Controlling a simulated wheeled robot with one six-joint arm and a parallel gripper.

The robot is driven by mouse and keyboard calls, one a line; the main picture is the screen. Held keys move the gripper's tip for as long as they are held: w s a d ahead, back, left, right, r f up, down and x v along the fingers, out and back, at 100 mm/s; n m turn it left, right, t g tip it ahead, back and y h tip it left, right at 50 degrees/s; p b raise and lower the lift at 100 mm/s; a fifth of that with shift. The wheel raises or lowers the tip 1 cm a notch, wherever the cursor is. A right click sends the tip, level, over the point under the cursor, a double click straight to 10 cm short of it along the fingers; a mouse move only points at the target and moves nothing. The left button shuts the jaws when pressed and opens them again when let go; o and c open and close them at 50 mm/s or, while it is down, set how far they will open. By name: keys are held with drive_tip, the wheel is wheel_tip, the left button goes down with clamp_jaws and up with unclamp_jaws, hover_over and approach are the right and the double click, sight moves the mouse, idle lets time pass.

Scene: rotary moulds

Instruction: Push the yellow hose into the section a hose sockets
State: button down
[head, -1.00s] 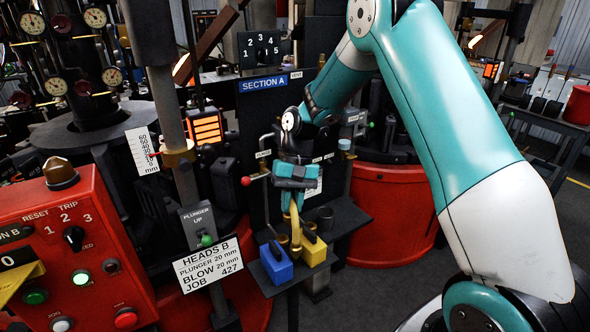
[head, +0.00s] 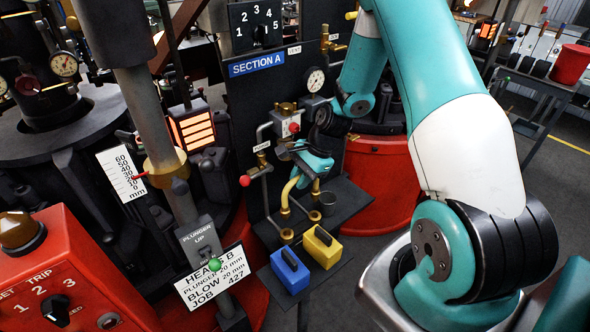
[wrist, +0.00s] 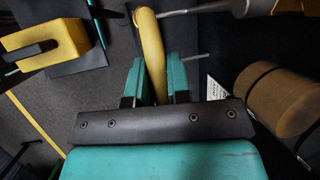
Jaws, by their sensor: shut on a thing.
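The yellow hose (head: 288,191) is a short curved piece in front of the dark section A panel (head: 241,110). My gripper (head: 301,170) is shut on it. In the wrist view the hose (wrist: 152,58) passes between the teal fingers (wrist: 153,82) and bends over at the top. Brass sockets (head: 287,236) stand at the foot of the panel, below the hose. The hose's lower end is close to the brass fittings in the head view; I cannot tell whether it is seated in one.
A blue box (head: 290,271) and a yellow box (head: 321,247) with dark handles stand on the small shelf below. A red-knobbed lever (head: 245,181) sticks out left of the hose. A grey column with a plunger sign (head: 199,238) stands further left.

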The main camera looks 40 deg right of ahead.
drive_tip(key=shift+s+d+f+b, duration=0.1)
drive_tip(key=shift+d+f+b, duration=0.1)
drive_tip(key=shift+f+b, duration=2)
drive_tip(key=shift+f, duration=0.3)
drive_tip(key=shift+f, duration=0.25)
wheel_tip(320, 180, down, 3)
drive_tip(key=shift+b, duration=0.8)
drive_tip(key=c, duration=1)
unclamp_jaws()
